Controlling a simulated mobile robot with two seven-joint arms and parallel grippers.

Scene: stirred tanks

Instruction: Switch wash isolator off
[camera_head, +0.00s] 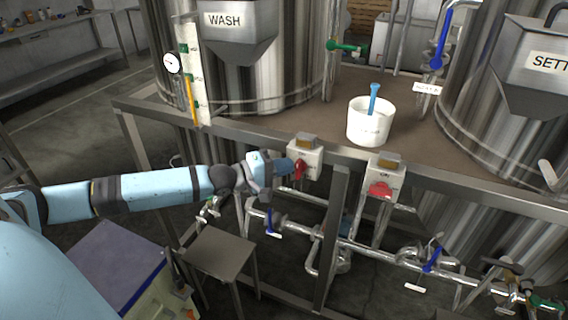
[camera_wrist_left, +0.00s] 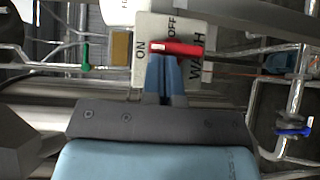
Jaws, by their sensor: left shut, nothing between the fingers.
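The wash isolator is a pale box (camera_head: 305,158) with a red handle (camera_head: 299,170) on the table frame's front rail, below the WASH tank (camera_head: 265,70). In the left wrist view its plate (camera_wrist_left: 143,75) carries ON, OFF and WASH, turned sideways. The red handle (camera_wrist_left: 178,48) lies along the ON–WASH line, its white-marked end towards ON and OFF to one side. My left gripper (camera_head: 286,166) is shut and empty; its blue fingertips (camera_wrist_left: 163,58) are right at the handle's side. I cannot tell if they touch. My right gripper is not in view.
A second isolator with a red handle (camera_head: 380,188) sits to the right on the same rail. A white bucket (camera_head: 367,124) stands on the deck above. Pipes with blue-handled valves (camera_head: 432,262) run below. A small grey table (camera_head: 218,252) stands under my left arm.

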